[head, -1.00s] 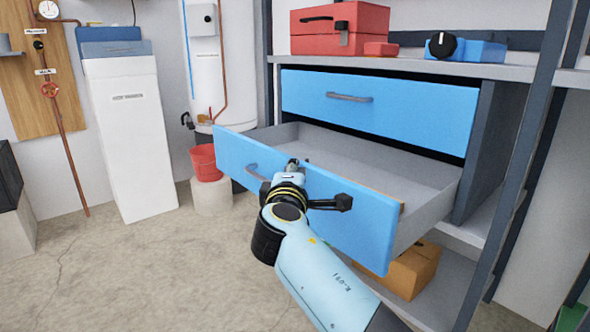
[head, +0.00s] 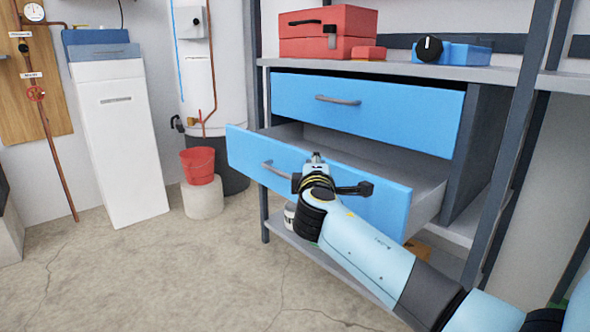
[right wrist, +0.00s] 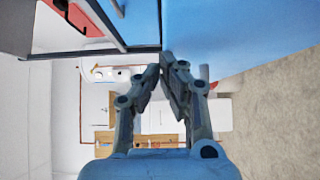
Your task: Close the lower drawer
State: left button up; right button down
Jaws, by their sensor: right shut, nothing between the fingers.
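The lower drawer (head: 385,199) has a blue front with a grey bar handle (head: 274,170). It stands partly open, and its grey inside shows behind the front. The upper drawer (head: 370,108) above it looks nearly flush with the cabinet. My right gripper (head: 316,158) is at the lower drawer's front, just right of the handle. In the right wrist view its fingers (right wrist: 162,68) meet at the tips with nothing between them, close to the blue drawer front (right wrist: 240,35). Whether the tips touch the front I cannot tell. My left gripper is not in view.
A red toolbox (head: 328,35) and a blue box with a black dial (head: 453,52) sit on the shelf above. Dark shelf posts (head: 500,150) stand at the right. A red bucket (head: 198,166) stands on a pale block at left. The floor in front is clear.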

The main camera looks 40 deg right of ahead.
jog(key=d+b, duration=0.1)
jog(key=d, duration=0.5)
jog(key=w+d, duration=0.1)
jog(key=d, duration=0.6)
jog(key=d+b, duration=0.1)
jog(key=d, duration=0.5)
jog(key=shift+w+d+f+b, duration=0.15)
jog(key=shift+w+d+b, duration=0.1)
jog(key=shift+d+b, duration=0.05)
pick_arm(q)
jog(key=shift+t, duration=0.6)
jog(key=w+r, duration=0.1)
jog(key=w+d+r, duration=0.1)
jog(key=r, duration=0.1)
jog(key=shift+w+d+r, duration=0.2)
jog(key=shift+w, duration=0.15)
pick_arm(e)
jog(key=shift+w+d, duration=0.1)
jog(key=shift+d, duration=0.55)
jog(key=shift+d+r, duration=0.1)
jog(key=shift+r, duration=0.15)
